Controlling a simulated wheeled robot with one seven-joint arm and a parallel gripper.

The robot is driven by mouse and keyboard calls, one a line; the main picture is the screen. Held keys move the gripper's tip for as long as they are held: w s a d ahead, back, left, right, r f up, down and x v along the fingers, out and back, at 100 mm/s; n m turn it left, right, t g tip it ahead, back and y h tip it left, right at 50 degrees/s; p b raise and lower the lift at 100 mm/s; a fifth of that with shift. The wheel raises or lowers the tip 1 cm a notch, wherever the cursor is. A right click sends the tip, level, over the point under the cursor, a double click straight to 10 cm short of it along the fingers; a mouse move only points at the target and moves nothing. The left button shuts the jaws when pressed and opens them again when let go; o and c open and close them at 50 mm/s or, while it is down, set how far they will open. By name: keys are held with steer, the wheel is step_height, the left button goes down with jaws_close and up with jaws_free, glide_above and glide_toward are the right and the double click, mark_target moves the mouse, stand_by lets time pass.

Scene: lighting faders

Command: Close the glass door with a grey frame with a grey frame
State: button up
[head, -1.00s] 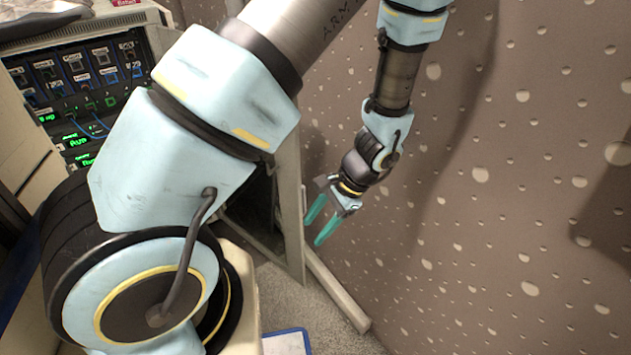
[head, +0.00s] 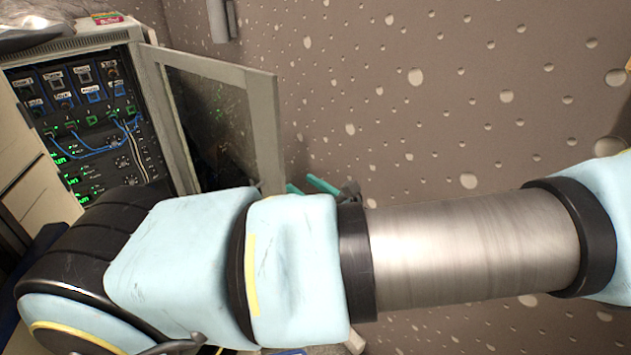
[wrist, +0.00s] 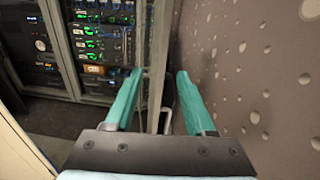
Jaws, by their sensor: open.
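The glass door with a grey frame (head: 264,130) stands open, swung out from the left equipment cabinet (head: 80,38). In the wrist view the door (wrist: 161,58) is seen nearly edge-on, with its edge reaching between my two teal fingers. My gripper (head: 308,187) is beside the door's outer edge in the head view, mostly hidden behind my own arm. In the wrist view my gripper (wrist: 160,80) is open, with one finger on each side of the door edge. I cannot tell whether a finger touches it. The lower part of the door is hidden by my arm in the head view.
The cabinet's rack of lit units and blue cables (head: 95,115) is exposed. A brown wall with pale round dimples (head: 440,90) runs close behind the door. In the wrist view another rack (wrist: 40,45) stands at the left, with dark floor (wrist: 50,115) before it.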

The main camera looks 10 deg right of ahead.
mark_target(281, 165)
steer(key=x, duration=0.5)
steer(key=r+b+x, duration=0.1)
steer(key=x, duration=0.1)
steer(key=shift+w+r, duration=0.1)
steer(key=shift+w, duration=0.2)
steer(key=shift+p+x, duration=0.65)
steer(key=shift+x, duration=0.65)
steer(key=shift+c, duration=0.3)
jaws_close()
